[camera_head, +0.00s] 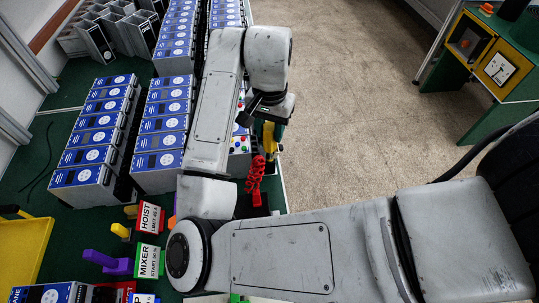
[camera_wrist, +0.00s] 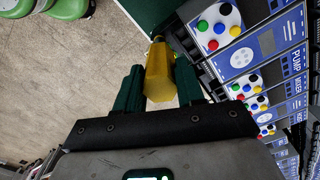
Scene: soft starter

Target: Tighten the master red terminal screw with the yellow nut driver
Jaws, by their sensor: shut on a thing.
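My gripper (camera_head: 268,125) is shut on the yellow nut driver (camera_head: 268,138) over the right edge of the green bench. In the wrist view the driver's yellow body (camera_wrist: 160,75) sits between my two dark green fingers (camera_wrist: 159,88), with its far end pointing away from the wrist. I cannot tell which unit is the master.
A red coiled thing (camera_head: 257,175) is below the driver in the picture. Rows of starter units (camera_head: 95,130) fill the left bench. HOIST (camera_head: 150,218) and MIXER (camera_head: 149,262) cards, a purple tool (camera_head: 108,262) and a yellow tray (camera_head: 25,245) stand nearer. The floor (camera_head: 350,110) at right is clear.

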